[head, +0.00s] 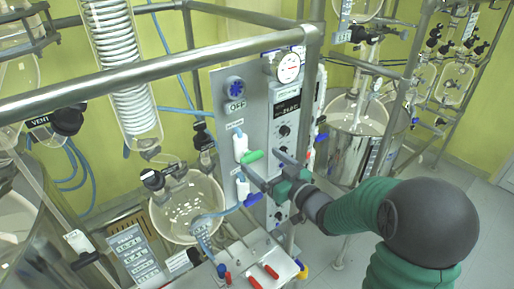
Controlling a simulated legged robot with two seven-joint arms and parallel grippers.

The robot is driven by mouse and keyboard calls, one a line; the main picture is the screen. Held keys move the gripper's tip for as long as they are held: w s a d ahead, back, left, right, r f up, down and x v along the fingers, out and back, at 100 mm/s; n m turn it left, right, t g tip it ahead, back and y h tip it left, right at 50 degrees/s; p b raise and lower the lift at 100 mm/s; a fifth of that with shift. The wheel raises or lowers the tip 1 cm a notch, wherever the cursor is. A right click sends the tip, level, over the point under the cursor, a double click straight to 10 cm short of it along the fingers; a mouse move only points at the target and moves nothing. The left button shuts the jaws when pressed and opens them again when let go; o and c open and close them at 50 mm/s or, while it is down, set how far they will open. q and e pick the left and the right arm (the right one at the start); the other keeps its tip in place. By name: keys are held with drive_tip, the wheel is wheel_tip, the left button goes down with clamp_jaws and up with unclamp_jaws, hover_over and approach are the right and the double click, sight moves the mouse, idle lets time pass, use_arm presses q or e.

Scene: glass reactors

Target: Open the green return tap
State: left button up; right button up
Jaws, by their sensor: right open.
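The green return tap (252,156) is a small green lever on a white valve body (240,146), on the grey control panel (228,120). The lever points right and slightly upward in the head view. My right gripper (265,162) comes in from the right with its two grey fingers spread and nothing between them. Its fingertips are close to the green lever, just right of and below it; I cannot tell whether they touch. My left gripper is not in view.
A blue-handled tap (252,200) sits below the green one. A pressure gauge (288,67) tops the panel. A metal rail (160,68) crosses in front. A glass flask (187,207) stands to the left. Red-handled tools (271,271) lie below.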

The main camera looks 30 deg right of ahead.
sight(255, 157)
drive_tip(key=w+a, duration=0.1)
drive_tip(key=w+a+r, duration=0.1)
drive_tip(key=w, duration=0.1)
drive_tip(key=shift+w+a+p, duration=0.15)
drive_tip(key=shift+a+p, duration=0.25)
drive_tip(key=shift+w+a, duration=0.2)
drive_tip(key=shift+w, duration=0.15)
drive_tip(key=d, duration=0.1)
drive_tip(key=d+f, duration=0.1)
drive_tip(key=shift+w+d, duration=0.25)
drive_tip(key=shift+d, duration=0.05)
drive_tip(key=shift+c, duration=0.4)
drive_tip(key=shift+w+d, duration=0.1)
drive_tip(key=shift+d, duration=0.2)
drive_tip(key=shift+c, duration=1.2)
drive_tip(key=shift+a, duration=0.15)
drive_tip(key=shift+c, duration=1.4)
drive_tip(key=shift+a+r, duration=0.25)
drive_tip(key=shift+a, duration=0.5)
drive_tip(key=c, duration=0.5)
drive_tip(key=shift+a, duration=0.1)
drive_tip(key=shift+c, duration=1)
drive_tip(key=shift+d, duration=0.45)
drive_tip(key=shift+c, duration=0.4)
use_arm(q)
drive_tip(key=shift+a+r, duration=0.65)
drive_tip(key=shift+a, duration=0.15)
